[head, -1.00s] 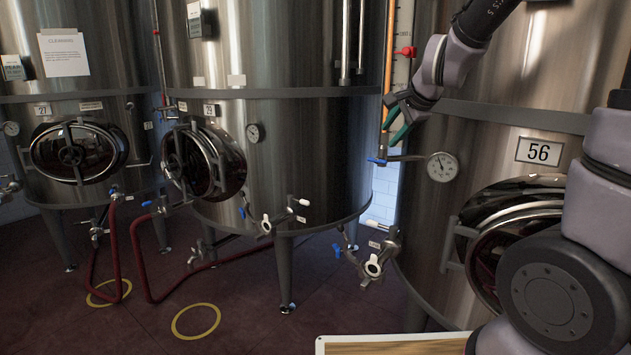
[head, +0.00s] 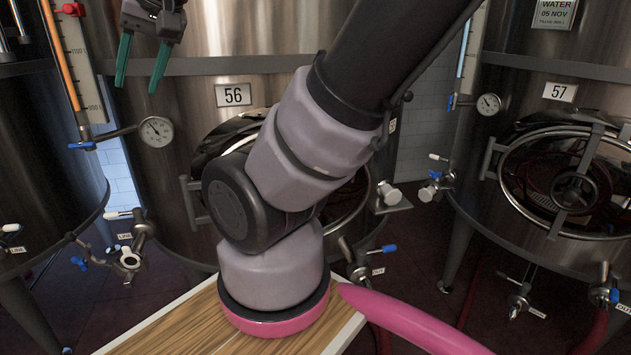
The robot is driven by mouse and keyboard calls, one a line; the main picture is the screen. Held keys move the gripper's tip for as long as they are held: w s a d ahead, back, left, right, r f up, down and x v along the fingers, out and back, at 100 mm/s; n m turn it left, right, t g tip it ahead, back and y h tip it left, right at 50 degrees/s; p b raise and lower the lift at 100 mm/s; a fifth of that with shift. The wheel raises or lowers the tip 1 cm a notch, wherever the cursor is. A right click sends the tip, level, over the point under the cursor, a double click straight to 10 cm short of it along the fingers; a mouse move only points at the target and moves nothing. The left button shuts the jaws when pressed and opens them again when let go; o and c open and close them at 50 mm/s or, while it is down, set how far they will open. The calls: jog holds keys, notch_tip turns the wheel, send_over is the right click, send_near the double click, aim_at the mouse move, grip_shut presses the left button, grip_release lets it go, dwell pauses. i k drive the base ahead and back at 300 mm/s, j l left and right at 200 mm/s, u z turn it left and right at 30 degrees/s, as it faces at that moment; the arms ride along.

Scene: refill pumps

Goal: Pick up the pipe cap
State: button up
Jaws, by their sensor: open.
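My gripper (head: 136,88) is at the upper left of the head view, with its two teal fingers spread and pointing down. Nothing is between the fingers. It hangs in front of the tank numbered 56, above a round gauge (head: 157,132). I cannot identify the pipe cap for certain. A small pale, cap-like piece (head: 390,193) with a flat grey plate shows right of my arm, low and well to the right of my gripper. My arm hides part of the tank 56 hatch.
Tank 57 (head: 515,100) stands at the right with a round hatch (head: 575,190). Valves with blue handles stick out low on the tanks, including one fitting (head: 130,260) at the left. A wooden surface (head: 170,330) lies under my arm's base.

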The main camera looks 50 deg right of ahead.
aim_at(385, 188)
jog(key=j+z, duration=0.1)
jog(key=z, duration=2.1)
jog(key=i+j+z, duration=0.1)
jog(key=i, duration=0.25)
